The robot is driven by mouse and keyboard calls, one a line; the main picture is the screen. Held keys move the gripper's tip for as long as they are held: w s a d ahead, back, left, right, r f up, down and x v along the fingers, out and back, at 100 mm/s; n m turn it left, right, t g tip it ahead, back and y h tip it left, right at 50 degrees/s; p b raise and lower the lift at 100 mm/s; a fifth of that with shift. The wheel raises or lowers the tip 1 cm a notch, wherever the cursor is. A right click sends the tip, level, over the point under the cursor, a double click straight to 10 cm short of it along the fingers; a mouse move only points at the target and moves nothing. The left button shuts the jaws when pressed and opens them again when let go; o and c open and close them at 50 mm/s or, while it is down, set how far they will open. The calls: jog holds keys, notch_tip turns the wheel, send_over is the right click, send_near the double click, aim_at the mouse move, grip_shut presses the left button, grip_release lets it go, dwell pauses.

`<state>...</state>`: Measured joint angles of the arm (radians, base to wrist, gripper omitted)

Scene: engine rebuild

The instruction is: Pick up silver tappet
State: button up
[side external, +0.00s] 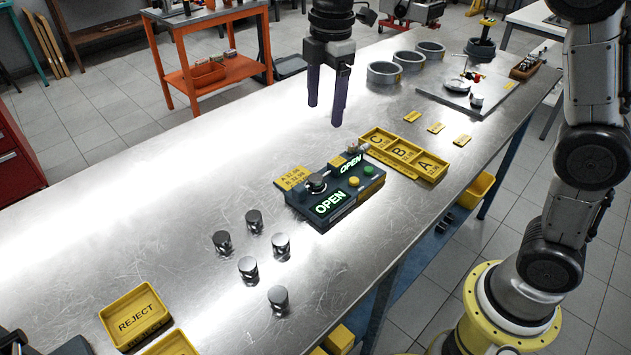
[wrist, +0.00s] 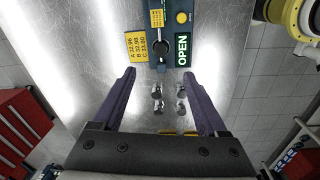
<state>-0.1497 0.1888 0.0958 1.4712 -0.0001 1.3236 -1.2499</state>
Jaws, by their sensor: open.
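Several silver tappets (side external: 281,245) stand in a loose cluster on the metal bench in the side view, left of the dark gauge box. They also show between my fingers in the wrist view (wrist: 157,91), small and well below. Another round dark metal piece (side external: 317,183) sits on the gauge box; I cannot tell if it is a tappet. My gripper (side external: 324,114) is open and empty, pointing down, high above the bench behind the gauge box. Its two purple fingers are spread wide in the wrist view (wrist: 160,74). It touches nothing.
The gauge box (side external: 345,203) has lit OPEN signs. A yellow tray (side external: 404,155) marked C, B, A lies right of it. A yellow REJECT bin (side external: 135,316) is at the front left. Grey rings (side external: 383,73) stand at the back. The bench's left-middle surface is clear.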

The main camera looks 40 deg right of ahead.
send_over(316, 177)
jog(key=shift+g, duration=0.4)
jog(key=f, duration=1)
jog(key=shift+s+f, duration=0.2)
jog(key=shift+f, duration=0.1)
jog(key=shift+w+f, duration=0.2)
jog(key=shift+f, duration=2.85)
grip_shut()
